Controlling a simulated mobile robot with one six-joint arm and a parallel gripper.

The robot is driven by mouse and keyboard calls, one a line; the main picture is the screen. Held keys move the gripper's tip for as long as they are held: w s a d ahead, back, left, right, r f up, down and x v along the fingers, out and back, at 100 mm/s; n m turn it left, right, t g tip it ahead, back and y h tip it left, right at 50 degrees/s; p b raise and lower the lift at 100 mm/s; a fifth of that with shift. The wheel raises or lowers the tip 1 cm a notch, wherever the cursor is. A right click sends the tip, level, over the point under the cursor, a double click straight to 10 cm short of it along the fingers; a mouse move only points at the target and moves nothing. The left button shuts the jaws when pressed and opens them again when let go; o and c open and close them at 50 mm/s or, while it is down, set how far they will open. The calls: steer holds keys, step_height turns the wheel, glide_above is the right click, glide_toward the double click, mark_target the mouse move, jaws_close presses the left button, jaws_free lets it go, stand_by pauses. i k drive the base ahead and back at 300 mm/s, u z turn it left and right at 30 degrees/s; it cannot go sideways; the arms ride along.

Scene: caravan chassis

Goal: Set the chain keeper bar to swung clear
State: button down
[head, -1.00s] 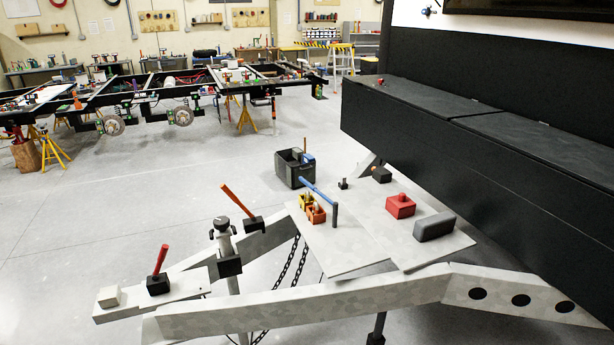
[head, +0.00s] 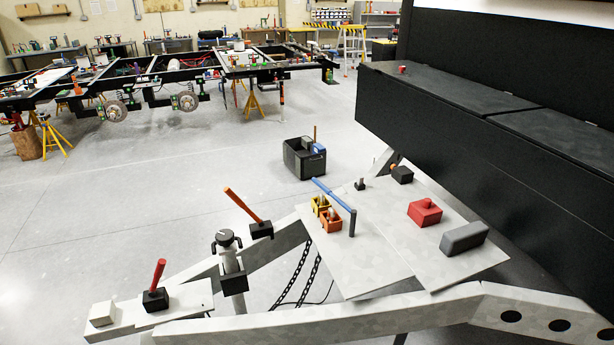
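A blue bar (head: 332,192), which looks like the chain keeper bar, sits on top of a dark upright post (head: 352,223) on the pale drawbar plate. It runs from the post toward the back left, above and behind an orange block (head: 332,221) and a yellow block (head: 320,204). Whether it touches them I cannot tell. Two dark chains (head: 298,278) hang below the left edge of the plate. My gripper is not in view.
A red block (head: 425,212) and a grey block (head: 464,238) sit on the plate. Orange (head: 243,204) and red (head: 158,273) levers stand on the left beam. A black tote (head: 304,158) stands on the floor behind. A black locker (head: 480,130) rises at right. Open floor lies left.

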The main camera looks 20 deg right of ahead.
mark_target(353, 213)
steer(key=u, duration=0.65)
steer(key=i, duration=0.85)
steer(key=u, duration=0.4)
